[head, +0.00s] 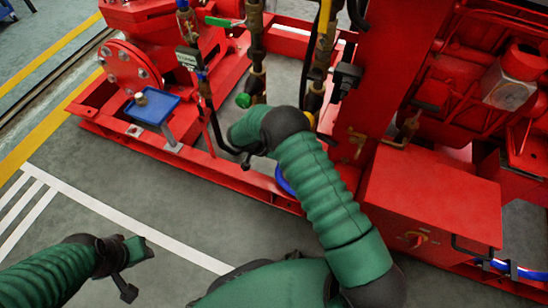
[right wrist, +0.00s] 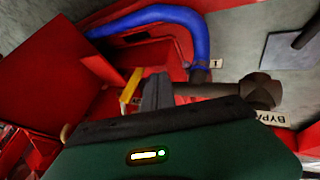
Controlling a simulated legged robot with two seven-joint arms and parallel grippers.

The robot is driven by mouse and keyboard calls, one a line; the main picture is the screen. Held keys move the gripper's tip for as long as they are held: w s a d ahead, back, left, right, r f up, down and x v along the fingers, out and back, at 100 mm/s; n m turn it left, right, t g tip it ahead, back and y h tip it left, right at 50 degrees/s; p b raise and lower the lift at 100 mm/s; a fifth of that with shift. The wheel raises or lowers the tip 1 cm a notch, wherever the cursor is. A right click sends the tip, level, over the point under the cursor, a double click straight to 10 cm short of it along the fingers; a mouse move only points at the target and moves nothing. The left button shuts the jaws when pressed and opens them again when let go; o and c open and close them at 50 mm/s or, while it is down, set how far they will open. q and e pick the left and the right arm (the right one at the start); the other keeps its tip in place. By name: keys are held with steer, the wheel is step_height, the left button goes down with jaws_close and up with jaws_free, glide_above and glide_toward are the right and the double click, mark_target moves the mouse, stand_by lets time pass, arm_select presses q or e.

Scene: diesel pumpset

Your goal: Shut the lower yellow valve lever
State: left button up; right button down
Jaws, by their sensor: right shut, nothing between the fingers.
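In the right wrist view a yellow lever (right wrist: 131,86) stands just left of my right gripper's dark fingers (right wrist: 156,92). The fingers are together and hold nothing; I cannot tell whether they touch the lever. A dark pipe with a valve body (right wrist: 250,92) lies to their right. In the head view a small yellow piece (head: 310,118) shows beside my right arm, which hides most of that area and the right fingertips. A longer yellow handle (head: 323,18) is higher on the pipes. My left gripper (head: 140,252) is at lower left, over the floor, away from the pumpset.
A blue hose (right wrist: 160,18) curves above the fingers, and a partly hidden label (right wrist: 273,117) is near the valve. The red skid rail (head: 200,168) runs in front of the pipes. A red box (head: 430,205) stands to the right. The grey floor at left is clear.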

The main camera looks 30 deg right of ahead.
arm_select(q)
steer(key=shift+f, duration=0.4)
arm_select(e)
steer(key=shift+s+d+r, duration=0.2)
steer(key=shift+s+d, duration=0.6)
steer(key=shift+s, duration=0.2)
